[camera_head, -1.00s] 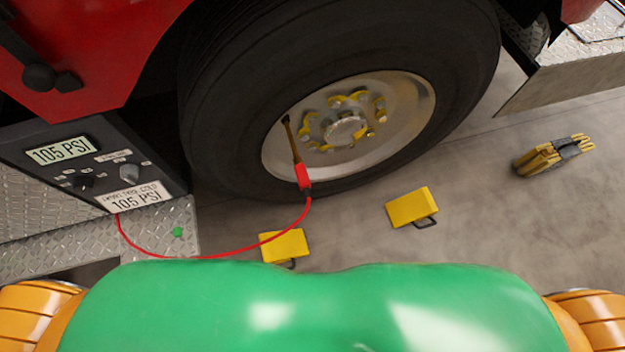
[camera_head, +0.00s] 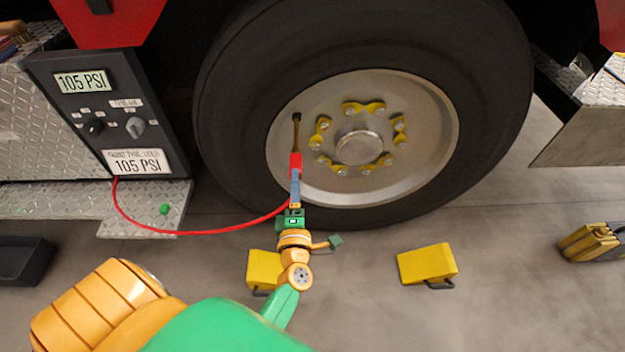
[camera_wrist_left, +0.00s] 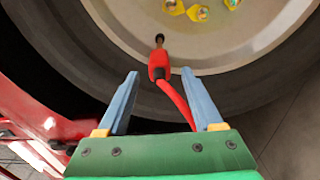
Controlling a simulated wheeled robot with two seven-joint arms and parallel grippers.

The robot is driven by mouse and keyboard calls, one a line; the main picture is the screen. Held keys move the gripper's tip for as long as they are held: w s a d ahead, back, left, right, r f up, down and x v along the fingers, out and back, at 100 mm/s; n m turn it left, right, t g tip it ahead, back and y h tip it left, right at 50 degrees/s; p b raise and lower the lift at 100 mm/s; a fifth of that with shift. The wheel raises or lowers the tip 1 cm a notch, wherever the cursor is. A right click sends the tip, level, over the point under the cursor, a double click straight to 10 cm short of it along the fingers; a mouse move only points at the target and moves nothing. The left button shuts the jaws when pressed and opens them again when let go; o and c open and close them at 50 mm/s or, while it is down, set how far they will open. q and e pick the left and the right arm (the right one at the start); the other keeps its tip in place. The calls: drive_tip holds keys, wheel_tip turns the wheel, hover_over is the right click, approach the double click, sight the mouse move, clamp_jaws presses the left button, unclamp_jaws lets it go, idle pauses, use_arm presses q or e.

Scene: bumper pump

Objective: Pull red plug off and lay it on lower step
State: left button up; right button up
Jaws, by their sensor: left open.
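The red plug (camera_head: 295,161) sits on the end of the brass valve stem (camera_head: 296,130) that comes out of the wheel, with a red hose trailing from it. In the left wrist view the plug (camera_wrist_left: 158,66) is just beyond the fingertips, roughly centred, and the hose runs down between the fingers. My left gripper (camera_head: 295,178) is open just below the plug; in the wrist view its two blue fingers (camera_wrist_left: 158,82) stand apart with only the hose between them. The lower step (camera_head: 150,222) is a diamond-plate ledge at the left. My right gripper is not in view.
A small green piece (camera_head: 164,209) lies on the lower step. The gauge panel (camera_head: 105,120) reading 105 PSI stands above it. Yellow chocks (camera_head: 427,264) lie on the floor, one (camera_head: 262,268) partly behind my arm. The large tyre (camera_head: 230,110) surrounds the wheel.

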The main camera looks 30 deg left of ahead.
sight(296, 159)
use_arm(q)
drive_tip(key=shift+a+r, duration=0.1)
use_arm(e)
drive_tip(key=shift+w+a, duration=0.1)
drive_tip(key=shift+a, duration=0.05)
use_arm(q)
drive_tip(key=shift+w+a, duration=0.1)
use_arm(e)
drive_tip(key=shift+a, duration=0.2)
use_arm(q)
drive_tip(key=b+x, duration=0.1)
drive_tip(key=x, duration=0.6)
drive_tip(key=shift+w+a+b, duration=0.1)
drive_tip(key=shift+w+b, duration=0.2)
drive_tip(key=shift+b, duration=0.1)
drive_tip(key=shift+w+a, duration=0.3)
drive_tip(key=shift+w, duration=0.2)
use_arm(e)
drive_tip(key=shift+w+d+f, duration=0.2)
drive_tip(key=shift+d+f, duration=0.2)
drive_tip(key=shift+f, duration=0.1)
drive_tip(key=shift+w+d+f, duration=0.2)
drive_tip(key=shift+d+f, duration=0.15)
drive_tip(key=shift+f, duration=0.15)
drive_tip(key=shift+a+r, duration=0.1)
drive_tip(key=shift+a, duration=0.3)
use_arm(q)
clamp_jaws()
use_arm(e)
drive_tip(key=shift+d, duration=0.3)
